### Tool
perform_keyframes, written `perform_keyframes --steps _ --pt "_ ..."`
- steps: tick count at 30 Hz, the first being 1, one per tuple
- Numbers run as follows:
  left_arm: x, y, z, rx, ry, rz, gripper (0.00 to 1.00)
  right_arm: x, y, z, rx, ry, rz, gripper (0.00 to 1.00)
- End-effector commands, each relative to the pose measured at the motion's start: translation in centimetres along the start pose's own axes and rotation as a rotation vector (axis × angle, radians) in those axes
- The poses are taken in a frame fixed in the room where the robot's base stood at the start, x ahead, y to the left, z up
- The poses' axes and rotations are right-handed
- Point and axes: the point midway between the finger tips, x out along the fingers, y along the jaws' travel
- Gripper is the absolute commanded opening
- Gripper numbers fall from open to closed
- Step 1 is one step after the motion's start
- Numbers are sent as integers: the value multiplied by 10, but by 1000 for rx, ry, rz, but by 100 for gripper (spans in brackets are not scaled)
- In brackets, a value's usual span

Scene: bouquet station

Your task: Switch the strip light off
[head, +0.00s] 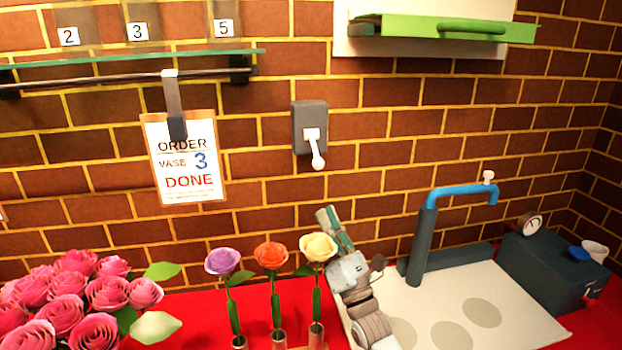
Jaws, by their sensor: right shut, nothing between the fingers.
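A dark grey wall switch (310,118) is on the brick wall, near the middle of the head view. Its white lever (315,147) points down and ends in a round knob. My right gripper (329,218) is below the switch and apart from it. Its fingers are shut and empty, pointing up, beside the cream rose. My left gripper is out of view. I cannot make out the strip light itself.
Purple (222,261), orange (271,255) and cream (318,247) roses stand in holders close to my right gripper. Pink roses (66,300) fill the lower left. An order card (184,160) hangs from a rail. A blue tap (460,191) stands right. The wall around the switch is clear.

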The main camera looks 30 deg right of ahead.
Motion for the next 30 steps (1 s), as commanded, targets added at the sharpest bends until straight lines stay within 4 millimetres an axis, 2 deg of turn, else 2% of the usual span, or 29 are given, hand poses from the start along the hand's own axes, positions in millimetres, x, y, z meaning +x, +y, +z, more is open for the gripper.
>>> perform_keyframes --steps 5,18,23,30 --pt "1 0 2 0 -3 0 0 12 1 -1 1 -1 2 0" --pt "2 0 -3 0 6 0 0 89 0 1 -3 -1 0 0" --pt "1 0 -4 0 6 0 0 99 0 1 -3 0 0 0" --pt "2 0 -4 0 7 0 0 100 0 1 -3 0 0 0"
